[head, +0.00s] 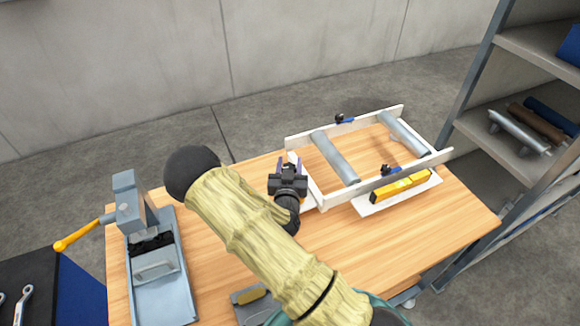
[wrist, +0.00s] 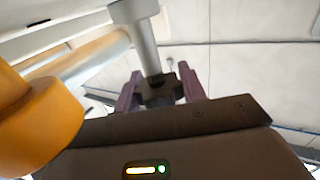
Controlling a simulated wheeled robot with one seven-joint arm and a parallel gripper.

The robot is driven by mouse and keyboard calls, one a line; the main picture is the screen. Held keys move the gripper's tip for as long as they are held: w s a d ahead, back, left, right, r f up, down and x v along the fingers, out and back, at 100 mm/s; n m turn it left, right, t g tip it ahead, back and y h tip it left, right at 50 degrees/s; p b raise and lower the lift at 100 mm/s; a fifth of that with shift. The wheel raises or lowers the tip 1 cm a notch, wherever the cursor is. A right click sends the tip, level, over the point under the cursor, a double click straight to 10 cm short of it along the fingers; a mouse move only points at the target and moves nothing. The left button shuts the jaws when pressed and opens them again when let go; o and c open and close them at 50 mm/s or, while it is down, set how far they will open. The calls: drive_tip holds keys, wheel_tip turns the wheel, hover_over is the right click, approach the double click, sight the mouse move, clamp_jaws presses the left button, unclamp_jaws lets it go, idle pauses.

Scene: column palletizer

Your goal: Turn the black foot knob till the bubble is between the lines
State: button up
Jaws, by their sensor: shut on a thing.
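My gripper (head: 290,164) is at the left end of a white roller frame (head: 432,160) on the wooden table. In the wrist view, its purple fingers (wrist: 160,86) are shut on a black lobed foot knob (wrist: 158,98), one finger on each side. A grey cylindrical post (wrist: 143,42) rises just beyond the knob. In the head view the knob is hidden by my gripper. A yellow level (head: 402,186) lies along the near side of the frame, over a white plate. Its bubble and lines are too small to read.
A grey press-like fixture (head: 155,250) with a yellow handle stands on the table's left. A small grey block with a yellow top (head: 250,295) lies near the front. Shelving (head: 490,105) stands close on the right. The table's front right (head: 440,225) is clear.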

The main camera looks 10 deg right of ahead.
idle(0.4)
drive_tip(key=o, duration=1)
drive_tip(key=shift+s+a+f, duration=0.1)
drive_tip(key=shift+s+a, duration=0.05)
drive_tip(key=shift+s, duration=0.25)
drive_tip(key=shift+p+v, duration=2.4)
drive_tip(key=shift+v, duration=5.85)
drive_tip(key=shift+c, duration=0.2)
